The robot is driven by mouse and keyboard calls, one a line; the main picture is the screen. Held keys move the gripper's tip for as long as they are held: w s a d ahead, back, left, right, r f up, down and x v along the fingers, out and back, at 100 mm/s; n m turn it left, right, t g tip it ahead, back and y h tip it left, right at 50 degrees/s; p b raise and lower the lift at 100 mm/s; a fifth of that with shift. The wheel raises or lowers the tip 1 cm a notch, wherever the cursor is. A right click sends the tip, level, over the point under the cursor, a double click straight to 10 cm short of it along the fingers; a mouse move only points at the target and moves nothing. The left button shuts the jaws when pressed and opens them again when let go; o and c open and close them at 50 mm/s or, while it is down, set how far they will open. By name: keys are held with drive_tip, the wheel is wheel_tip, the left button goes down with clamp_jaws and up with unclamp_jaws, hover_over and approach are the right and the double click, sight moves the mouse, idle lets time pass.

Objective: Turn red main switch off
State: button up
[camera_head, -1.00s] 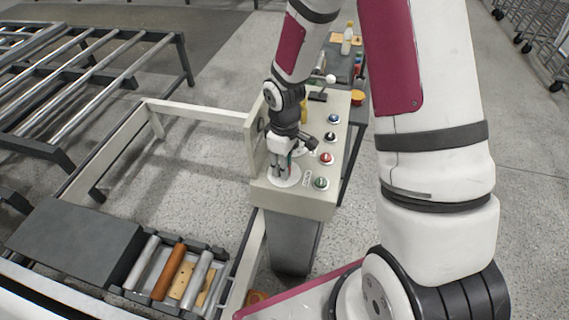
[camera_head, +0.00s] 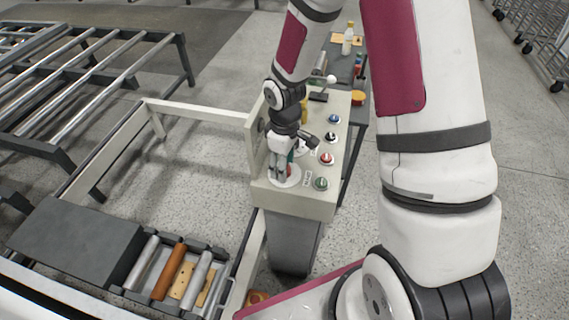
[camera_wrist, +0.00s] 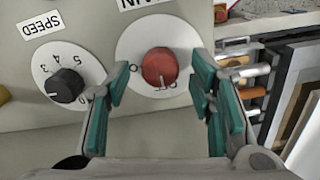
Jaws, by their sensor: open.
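The red main switch (camera_wrist: 160,68) is a round red knob on a white round plate (camera_wrist: 126,48), under a partly cut-off upside-down label in the wrist view. A pale mark on the knob points toward the picture's bottom, near small lettering that I cannot read surely. My gripper (camera_wrist: 161,78) is open, with one teal-padded finger on each side of the knob; I cannot tell whether either touches it. In the head view my gripper (camera_head: 284,172) points down over the panel's near left corner and mostly hides the knob; its white plate (camera_head: 293,181) shows.
A black speed dial (camera_wrist: 65,85) sits left of the switch in the wrist view. On the control panel (camera_head: 305,203), a green button (camera_head: 320,184), a red button (camera_head: 327,158) and others stand right of my gripper. A roller conveyor (camera_head: 176,275) is at lower left.

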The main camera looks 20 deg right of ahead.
wheel_tip(320, 180, up, 12)
drive_tip(key=shift+f, duration=0.15)
idle(0.6)
